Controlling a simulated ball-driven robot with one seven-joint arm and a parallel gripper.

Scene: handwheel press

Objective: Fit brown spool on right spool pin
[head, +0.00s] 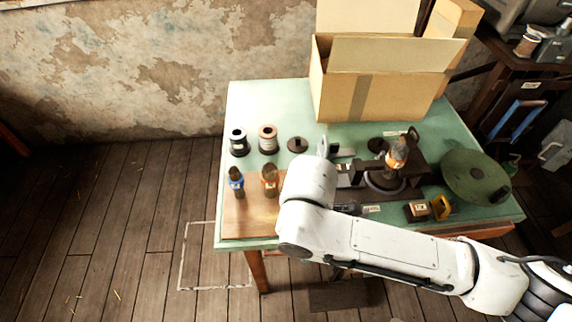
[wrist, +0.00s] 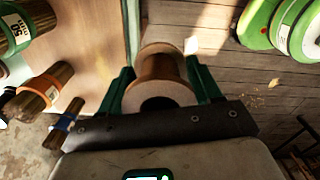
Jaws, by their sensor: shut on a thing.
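The brown spool (wrist: 160,68), with pale tan ends, is in the wrist view between the green fingers of my gripper (wrist: 159,72). My gripper is shut on it, one finger on each side. In the head view my white arm hides the gripper and this spool. The right spool pin (head: 297,145) is a dark round base at the back of the table, with no spool on it. To its left stand a spool with a brownish winding (head: 268,140) and a black-and-white spool (head: 238,143). The pin does not show clearly in the wrist view.
The green table (head: 255,100) carries brown cylinders with blue (head: 236,182) and orange (head: 269,180) bands, front left. A cardboard box (head: 375,90) stands behind. Dark press parts (head: 385,180) and a green round object (head: 475,177) are to the right.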

